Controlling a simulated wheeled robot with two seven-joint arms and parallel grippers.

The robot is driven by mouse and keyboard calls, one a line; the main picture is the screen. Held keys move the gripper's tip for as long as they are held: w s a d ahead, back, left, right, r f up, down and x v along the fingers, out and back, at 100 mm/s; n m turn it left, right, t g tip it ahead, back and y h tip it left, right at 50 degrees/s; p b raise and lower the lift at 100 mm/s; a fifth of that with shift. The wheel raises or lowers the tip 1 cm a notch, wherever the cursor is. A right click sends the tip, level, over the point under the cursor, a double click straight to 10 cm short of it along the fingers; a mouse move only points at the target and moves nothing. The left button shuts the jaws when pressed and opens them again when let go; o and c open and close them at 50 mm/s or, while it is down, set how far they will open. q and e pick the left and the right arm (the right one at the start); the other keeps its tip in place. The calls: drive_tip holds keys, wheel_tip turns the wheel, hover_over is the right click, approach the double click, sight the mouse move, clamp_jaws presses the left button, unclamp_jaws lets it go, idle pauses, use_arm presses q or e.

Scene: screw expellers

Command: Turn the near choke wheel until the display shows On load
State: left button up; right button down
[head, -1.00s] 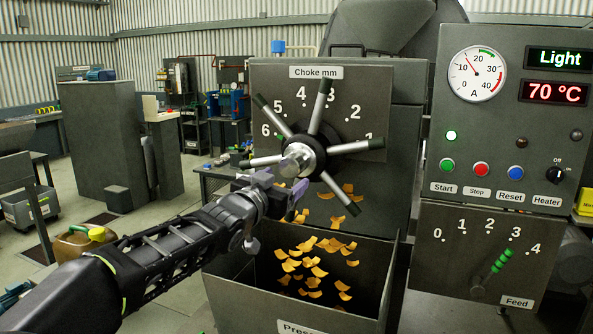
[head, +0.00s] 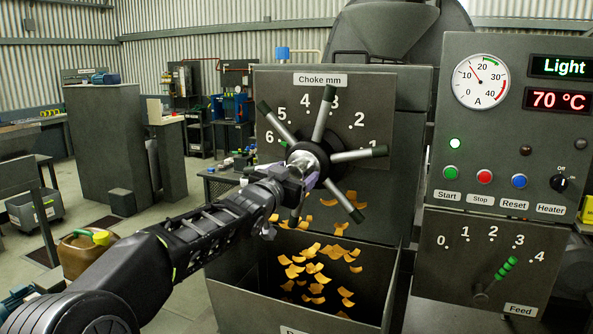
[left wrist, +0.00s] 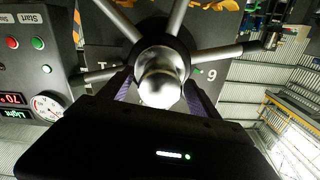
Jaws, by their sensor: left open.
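The choke wheel (head: 312,158) has several dark-tipped spokes around a metal hub and stands before a plate marked "Choke mm" with numbers. One spoke points up between the 4 and the 3. My left gripper (head: 304,182) is at the wheel's hub, covering part of it and the left spoke. In the left wrist view the open fingers (left wrist: 163,95) lie on either side of the bright round hub end (left wrist: 160,80); whether they touch it I cannot tell. The display (head: 563,67) reads "Light". My right gripper is not in view.
Below the wheel, an open bin (head: 245,290) has orange flakes falling into it. The control panel (head: 480,140) at right carries a gauge, buttons, a 70 °C readout (head: 558,100) and a heater knob. Below is a feed lever (head: 495,278) on a 0–4 scale.

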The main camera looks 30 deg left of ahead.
use_arm(q)
drive_tip(key=shift+w+a, duration=0.1)
drive_tip(key=shift+w, duration=0.4)
drive_tip(key=shift+c, duration=0.3)
clamp_jaws()
idle(0.4)
